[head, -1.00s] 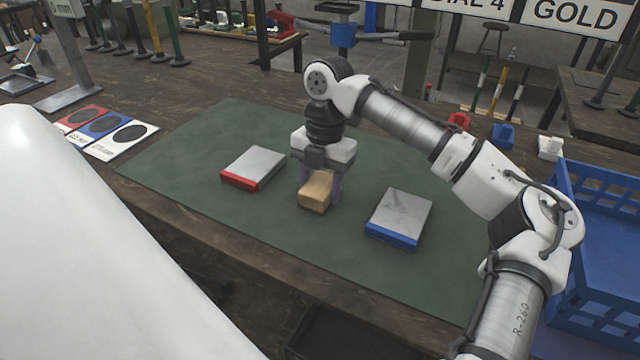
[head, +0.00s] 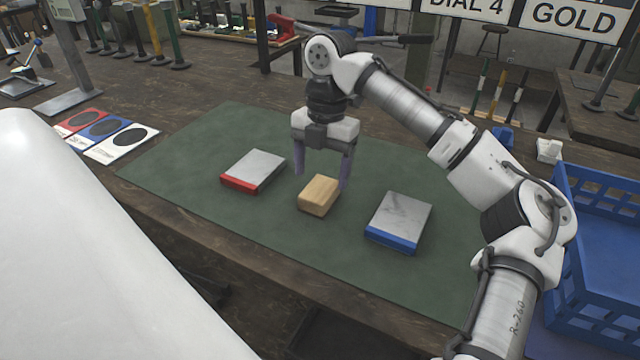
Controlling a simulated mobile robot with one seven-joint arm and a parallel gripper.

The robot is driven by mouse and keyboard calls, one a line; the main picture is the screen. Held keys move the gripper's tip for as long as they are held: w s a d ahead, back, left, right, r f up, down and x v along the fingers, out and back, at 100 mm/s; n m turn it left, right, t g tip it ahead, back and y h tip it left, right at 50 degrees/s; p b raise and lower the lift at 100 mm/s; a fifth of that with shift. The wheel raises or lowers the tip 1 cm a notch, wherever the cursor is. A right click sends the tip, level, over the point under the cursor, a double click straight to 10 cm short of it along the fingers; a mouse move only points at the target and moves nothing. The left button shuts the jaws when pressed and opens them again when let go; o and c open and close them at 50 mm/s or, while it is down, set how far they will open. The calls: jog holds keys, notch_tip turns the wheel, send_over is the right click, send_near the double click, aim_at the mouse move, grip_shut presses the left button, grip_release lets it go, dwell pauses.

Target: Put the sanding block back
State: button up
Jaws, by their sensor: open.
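The sanding block, a small tan wooden-looking block (head: 319,195), lies on the green mat (head: 215,135) between two metal-topped plates. My gripper (head: 321,182) is open above and just behind the block, its two purplish fingers spread wide on either side. The fingers look clear of the block. A plate with a red front edge (head: 253,170) lies to the left of the block. A plate with a blue front edge (head: 399,220) lies to the right.
A blue crate (head: 590,190) stands at the right edge. Cards with dark discs (head: 122,141) lie left of the mat. A metal stand (head: 66,98) is at the back left. The mat's front and left areas are clear.

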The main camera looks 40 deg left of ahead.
aim_at(324, 183)
notch_tip(324, 183, up, 7)
jog(key=w+p, duration=0.1)
jog(key=shift+a+r, duration=0.15)
jog(key=shift+r, duration=0.05)
